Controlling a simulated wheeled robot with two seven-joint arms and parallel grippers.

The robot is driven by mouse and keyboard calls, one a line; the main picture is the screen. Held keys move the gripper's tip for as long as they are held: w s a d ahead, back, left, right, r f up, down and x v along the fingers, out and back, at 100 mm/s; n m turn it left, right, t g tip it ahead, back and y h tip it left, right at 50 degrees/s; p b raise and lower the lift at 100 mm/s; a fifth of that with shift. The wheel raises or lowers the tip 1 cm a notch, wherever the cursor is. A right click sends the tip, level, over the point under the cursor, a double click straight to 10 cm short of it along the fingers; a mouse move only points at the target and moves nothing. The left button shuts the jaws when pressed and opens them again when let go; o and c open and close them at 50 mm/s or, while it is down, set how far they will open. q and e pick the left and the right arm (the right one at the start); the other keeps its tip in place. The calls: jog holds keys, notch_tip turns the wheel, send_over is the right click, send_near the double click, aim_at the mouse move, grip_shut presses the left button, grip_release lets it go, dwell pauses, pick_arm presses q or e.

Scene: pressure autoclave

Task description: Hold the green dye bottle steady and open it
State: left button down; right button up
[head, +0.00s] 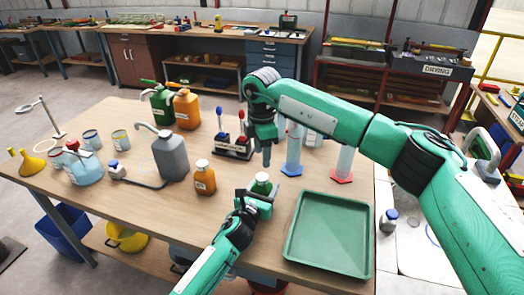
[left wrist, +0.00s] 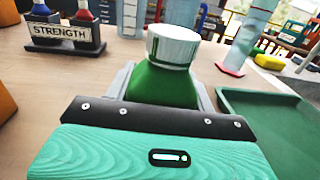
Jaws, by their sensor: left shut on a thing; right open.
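The green dye bottle (head: 262,187) stands upright at the table's front, left of the green tray. Its white ribbed cap (left wrist: 173,45) is on the neck in the left wrist view, above the green shoulder (left wrist: 160,85). My left gripper (head: 258,200) is shut around the bottle's body from the front; its jaws hide the lower part. My right gripper (head: 266,158) is open and points down above and a little behind the bottle, apart from the cap. It does not show in the left wrist view.
The empty green tray (head: 328,236) lies just right of the bottle. An orange bottle (head: 204,180) stands to the left. A strength-labelled rack (head: 234,148) and cylinders on blue (head: 292,170) and red (head: 341,177) bases stand behind. A grey jug (head: 170,155) is farther left.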

aim_at(262, 176)
jog(key=m, duration=0.2)
jog(key=shift+f+m, duration=0.1)
jog(key=shift+m, duration=0.3)
jog(key=shift+f, duration=3.9)
